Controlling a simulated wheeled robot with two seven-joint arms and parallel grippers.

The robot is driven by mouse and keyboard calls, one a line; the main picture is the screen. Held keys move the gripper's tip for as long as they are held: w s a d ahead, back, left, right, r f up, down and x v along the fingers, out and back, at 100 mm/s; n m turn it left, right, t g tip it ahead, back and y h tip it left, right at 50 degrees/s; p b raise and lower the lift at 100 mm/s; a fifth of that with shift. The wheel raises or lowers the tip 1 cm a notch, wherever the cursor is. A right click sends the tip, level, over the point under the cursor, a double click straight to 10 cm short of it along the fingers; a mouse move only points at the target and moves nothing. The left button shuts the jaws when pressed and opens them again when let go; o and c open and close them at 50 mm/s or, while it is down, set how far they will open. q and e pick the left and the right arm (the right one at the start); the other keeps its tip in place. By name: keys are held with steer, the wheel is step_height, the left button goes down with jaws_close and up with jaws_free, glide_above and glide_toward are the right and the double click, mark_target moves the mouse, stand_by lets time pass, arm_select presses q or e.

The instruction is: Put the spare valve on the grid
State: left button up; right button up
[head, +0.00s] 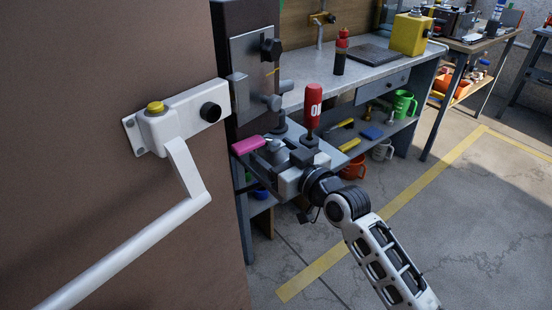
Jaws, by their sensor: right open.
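My right gripper (281,157) is at the end of my arm in the lower middle of the head view, in front of the near end of the workbench. It is open. A red object with white lettering (313,106) stands upright just above and behind it, and a pink object (249,145) shows to its left. I cannot tell whether either one touches the gripper. I cannot make out for certain which thing is the spare valve, and I see no clear grid. My left gripper is not in view.
A brown door with a white push bar (130,244) fills the left side. The workbench (384,69) holds a yellow box (410,33) and a red-and-black bottle (341,55). Floor at right is clear.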

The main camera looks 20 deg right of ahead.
steer(key=c, duration=1.2)
steer(key=shift+w+r, duration=0.1)
steer(key=c, duration=0.3)
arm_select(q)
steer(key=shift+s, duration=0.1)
arm_select(e)
steer(key=shift+r, duration=0.1)
